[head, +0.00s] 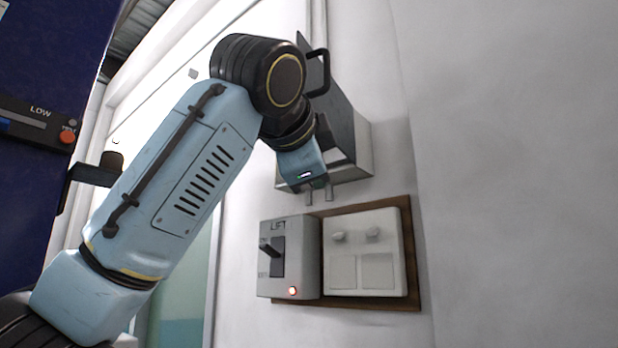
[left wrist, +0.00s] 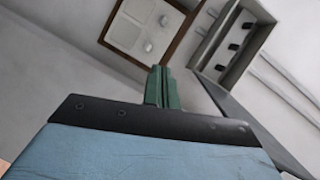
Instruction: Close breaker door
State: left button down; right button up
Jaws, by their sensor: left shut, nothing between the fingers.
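The breaker box (head: 358,165) is a grey metal box on the white wall, partly hidden behind my left arm in the head view. In the left wrist view the box (left wrist: 252,37) is open, with several black switches inside. A dark grey panel, seemingly its door (left wrist: 235,112), stands out from the box, partly hidden behind my gripper. My left gripper (head: 318,190) is in front of the box's lower part in the head view. Its green fingers (left wrist: 162,87) are together and empty in the left wrist view. I cannot tell whether it touches the box. My right gripper is out of view.
Below the box, a brown wooden board (head: 414,255) carries a grey LIFT switch box (head: 300,240) with a lit red lamp and a white switch plate (head: 365,245). A dark blue machine panel (head: 45,60) stands at far left. The wall to the right is bare.

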pick_arm(q)
jog(key=s+d+r+m+t+p, duration=0.1)
jog(key=s+r, duration=0.4)
jog(key=s, duration=0.3)
jog(key=s+r+m+t, duration=0.1)
jog(key=s+r+m, duration=0.1)
jog(key=s+r, duration=0.5)
jog(key=p, duration=0.4)
send_near(310, 92)
jog(key=w+d+f, duration=0.2)
jog(key=w+d, duration=0.2)
jog(key=d, duration=0.2)
jog(key=shift+y, duration=0.3)
jog(key=w+a, duration=0.1)
jog(key=a, duration=0.1)
jog(key=w+a+p, duration=0.1)
jog(key=a, duration=0.1)
jog(key=shift+w, duration=0.35)
jog(key=shift+d, duration=0.1)
